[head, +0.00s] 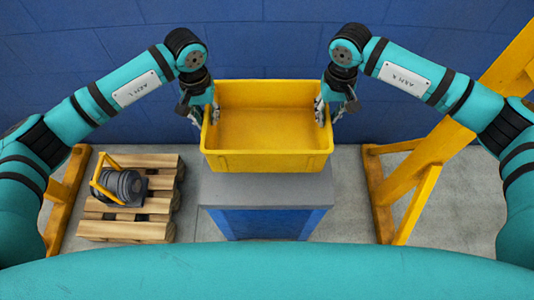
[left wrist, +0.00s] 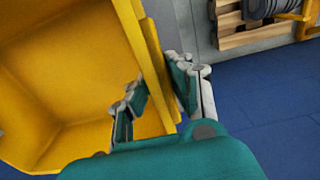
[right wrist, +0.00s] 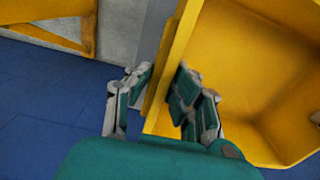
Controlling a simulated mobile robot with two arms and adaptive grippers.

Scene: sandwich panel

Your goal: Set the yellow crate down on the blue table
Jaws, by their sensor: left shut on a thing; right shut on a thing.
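The yellow crate (head: 267,161) is empty and looks level in the head view, between my two grippers. My left gripper (head: 208,112) is shut on its left wall; in the left wrist view, the fingers (left wrist: 155,92) sit on both sides of the crate wall (left wrist: 60,70). My right gripper (head: 326,110) is shut on its right wall; in the right wrist view, the fingers (right wrist: 160,95) straddle the crate wall (right wrist: 250,70). The blue table (head: 264,190) with a grey top is below and nearer than the crate. The crate hides the table's far part, so I cannot tell whether they touch.
A wooden pallet (head: 125,230) with a dark coiled item (head: 124,186) and a yellow handle stands left of the table. Yellow frames (head: 64,205) stand at the left and right (head: 405,190). A blue wall (head: 265,40) is behind. The visible table top is clear.

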